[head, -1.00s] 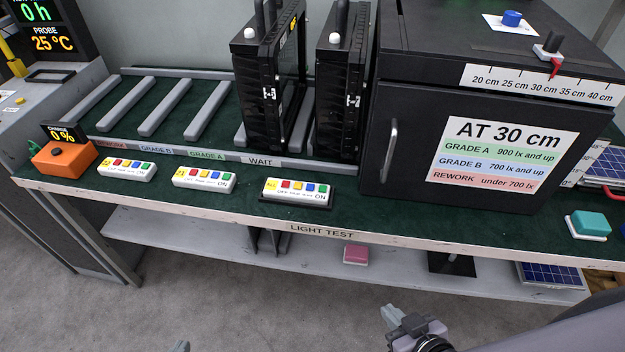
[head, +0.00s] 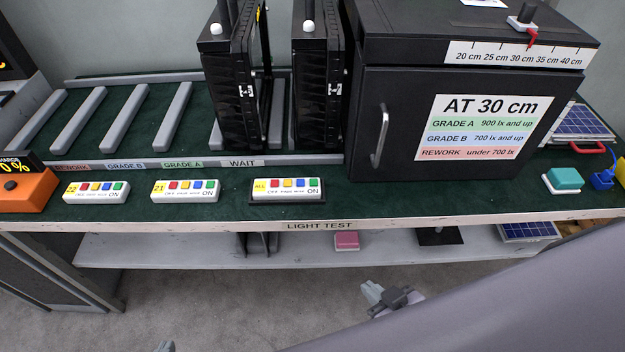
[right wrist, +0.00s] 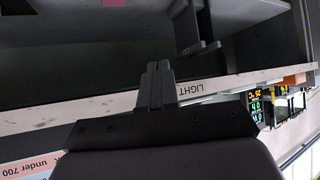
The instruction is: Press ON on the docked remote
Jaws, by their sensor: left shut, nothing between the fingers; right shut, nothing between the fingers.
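The docked remote (head: 287,190) is white with a yellow ALL label and sits in a black dock near the bench's front edge. It has red, yellow, blue and green buttons; the green ON button (head: 313,183) is at its right end. My right gripper (head: 373,292) is shut and empty, in front of the bench, lower and to the right of the remote. My left gripper (head: 165,346) barely shows at the bottom edge, shut and empty.
Two loose remotes, marked 21 (head: 185,191) and 22 (head: 96,192), lie to the left on the bench. Black floodlight housings (head: 235,90) stand behind in the rack. A black test box (head: 400,150) stands right of the dock.

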